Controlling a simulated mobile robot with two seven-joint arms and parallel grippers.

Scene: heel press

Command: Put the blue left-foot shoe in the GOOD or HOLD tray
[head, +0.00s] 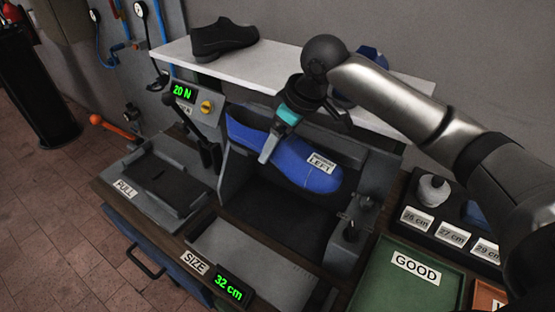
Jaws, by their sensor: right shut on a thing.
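The blue shoe (312,172), with a white label reading LEFT, lies in the dark press bay in the middle, its toe to the right. My right gripper (267,153) reaches down from above and is shut on the shoe's upper edge near the opening. The far finger is hidden. The green GOOD tray (385,292) is at the lower right and its visible part is empty. An orange tray (490,297) beside it is cut off by the frame and my arm; its label is not readable. My left gripper is not in view.
A white shelf (285,72) behind holds a black shoe (224,37) and a blue item (371,54) partly behind my arm. A dark rack (448,229) with size labels stands behind the GOOD tray. Displays read 20 N (182,91) and 32 cm (229,288). A black lever (205,145) stands left of the bay.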

